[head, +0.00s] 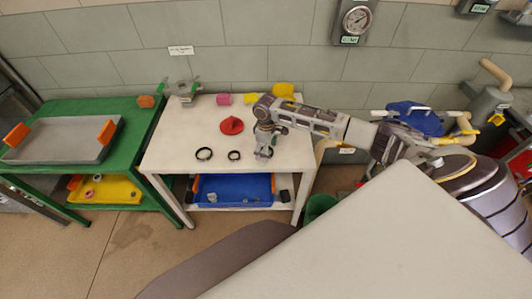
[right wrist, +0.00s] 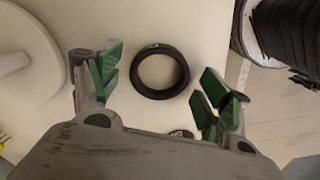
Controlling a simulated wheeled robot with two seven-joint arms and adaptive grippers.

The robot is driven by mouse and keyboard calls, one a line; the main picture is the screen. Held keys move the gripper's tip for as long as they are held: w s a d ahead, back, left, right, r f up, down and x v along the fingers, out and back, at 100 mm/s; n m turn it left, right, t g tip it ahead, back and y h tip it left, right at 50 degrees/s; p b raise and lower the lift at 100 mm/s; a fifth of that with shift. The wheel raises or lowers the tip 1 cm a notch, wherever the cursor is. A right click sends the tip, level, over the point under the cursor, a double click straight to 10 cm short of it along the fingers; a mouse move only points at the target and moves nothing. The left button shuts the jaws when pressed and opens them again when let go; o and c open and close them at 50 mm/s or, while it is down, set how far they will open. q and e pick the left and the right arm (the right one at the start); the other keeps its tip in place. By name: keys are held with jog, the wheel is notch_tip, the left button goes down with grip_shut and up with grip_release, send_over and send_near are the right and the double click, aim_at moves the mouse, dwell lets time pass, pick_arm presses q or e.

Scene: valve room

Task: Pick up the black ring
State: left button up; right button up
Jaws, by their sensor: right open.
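Two black rings lie flat on the white table in the head view, a larger one (head: 203,160) at left and a smaller one (head: 234,160) to its right. My right gripper (head: 264,154) is over the table to the right of both. In the right wrist view a black ring (right wrist: 153,94) shows between and beyond the green fingertips of my right gripper (right wrist: 160,80), which is open and empty. A small dark piece (right wrist: 180,134) is mostly hidden by the gripper body. I cannot tell which ring the wrist view shows. My left gripper is out of view.
The white table (head: 180,145) also carries a red round part (head: 231,126), pink and yellow pieces and a grey valve fitting (head: 184,90) at the back. A blue tray (head: 233,190) sits on its lower shelf. A green table (head: 130,140) with a grey tray (head: 60,140) stands left.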

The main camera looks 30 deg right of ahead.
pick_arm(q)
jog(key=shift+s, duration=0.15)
pick_arm(e)
jog(key=c, duration=0.9)
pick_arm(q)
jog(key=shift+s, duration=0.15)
pick_arm(e)
jog(key=shift+c, duration=0.2)
jog(key=shift+r, duration=0.1)
jog(key=shift+r, duration=0.45)
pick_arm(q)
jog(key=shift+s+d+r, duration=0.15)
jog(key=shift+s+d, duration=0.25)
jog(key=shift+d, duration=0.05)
pick_arm(e)
notch_tip(320, 180, up, 9)
